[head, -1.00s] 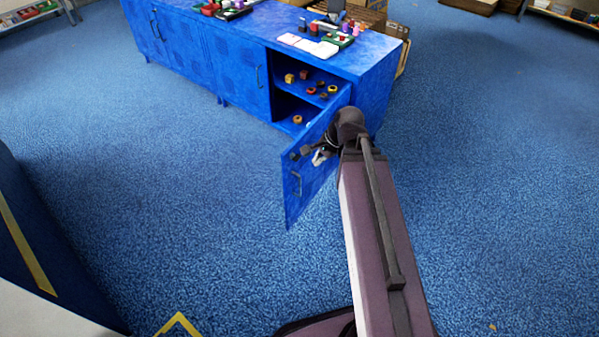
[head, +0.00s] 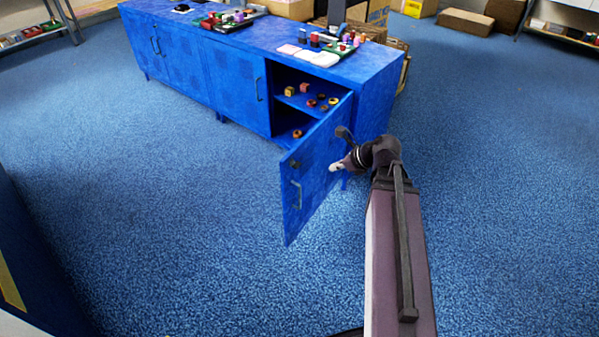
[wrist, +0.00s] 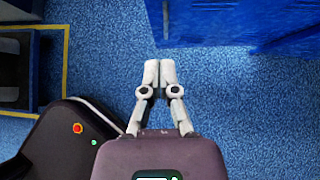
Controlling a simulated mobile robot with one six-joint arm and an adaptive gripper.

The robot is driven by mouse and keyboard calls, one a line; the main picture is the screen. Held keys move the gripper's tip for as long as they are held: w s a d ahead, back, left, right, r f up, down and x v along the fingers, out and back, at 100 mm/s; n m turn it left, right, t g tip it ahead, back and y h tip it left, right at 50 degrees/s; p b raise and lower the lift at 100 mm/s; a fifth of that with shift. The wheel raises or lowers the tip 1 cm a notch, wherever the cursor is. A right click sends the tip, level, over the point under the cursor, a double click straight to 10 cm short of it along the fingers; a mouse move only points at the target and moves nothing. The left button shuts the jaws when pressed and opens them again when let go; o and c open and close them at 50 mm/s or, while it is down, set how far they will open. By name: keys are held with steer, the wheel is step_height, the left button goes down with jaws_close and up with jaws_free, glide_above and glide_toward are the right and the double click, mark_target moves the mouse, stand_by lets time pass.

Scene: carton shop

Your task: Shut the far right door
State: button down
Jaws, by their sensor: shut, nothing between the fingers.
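The far right door (head: 312,180) of the long blue cabinet (head: 235,85) stands wide open in the head view, swung out toward me from the cabinet's right end. Its handle (head: 296,196) is near the free edge. My gripper (head: 334,167) is in front of the door's handle-side face, towards the hinge side; I cannot tell whether it touches. The wrist view shows my gripper (wrist: 159,64) with its two pale fingers together and nothing between them. Blue panels (wrist: 210,22) show beyond the fingers; which cabinet part they are is unclear.
The open compartment's shelf (head: 312,103) holds several small coloured pieces. White cards (head: 318,58) and a tray of pieces lie on the cabinet top. Cardboard boxes (head: 466,22) stand at the back. Blue carpet (head: 190,230) is clear left and right of the door.

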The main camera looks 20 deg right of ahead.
steer(key=shift+w+a+f, duration=0.1)
steer(key=shift+f, duration=0.1)
steer(key=w+a+r+b+x, duration=0.1)
steer(key=r+b+x, duration=0.1)
steer(key=b+x, duration=0.5)
steer(key=shift+r+x, duration=0.2)
steer(key=shift+x, duration=2.7)
steer(key=shift+w+a, duration=0.15)
